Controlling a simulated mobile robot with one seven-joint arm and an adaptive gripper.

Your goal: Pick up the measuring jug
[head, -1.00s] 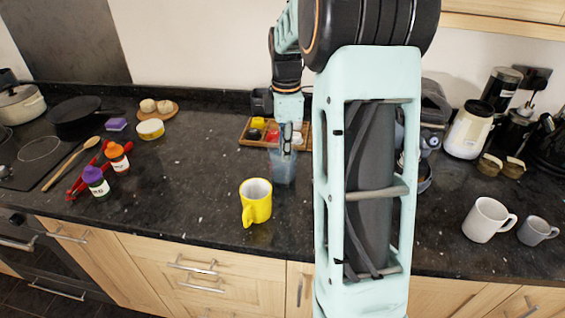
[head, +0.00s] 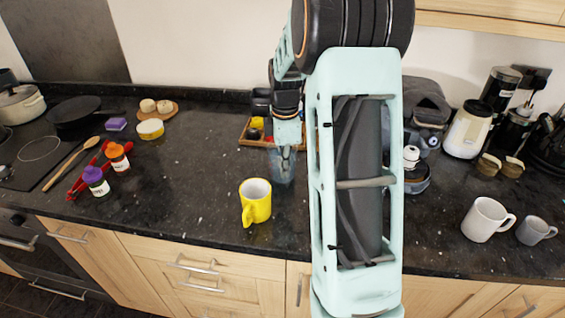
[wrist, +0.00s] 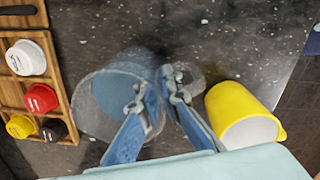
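The measuring jug (wrist: 100,97) is a clear, bluish, see-through vessel standing upright on the dark worktop. Its handle (wrist: 189,77) points right in the wrist view. In the head view the jug (head: 281,172) is behind and right of the yellow mug, partly hidden by my gripper. My gripper (wrist: 158,88) points down at the jug with its fingers apart. The left finger is over the jug's opening and the right finger is by the handle, so the jug's handle-side wall lies between them. I cannot tell whether either finger touches it.
A yellow mug (head: 256,203) stands close to the jug's handle side. A wooden tray (wrist: 62,98) with several small coloured pots lies on the other side. A white mug (head: 485,219) and a grey mug (head: 534,231) stand far right.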

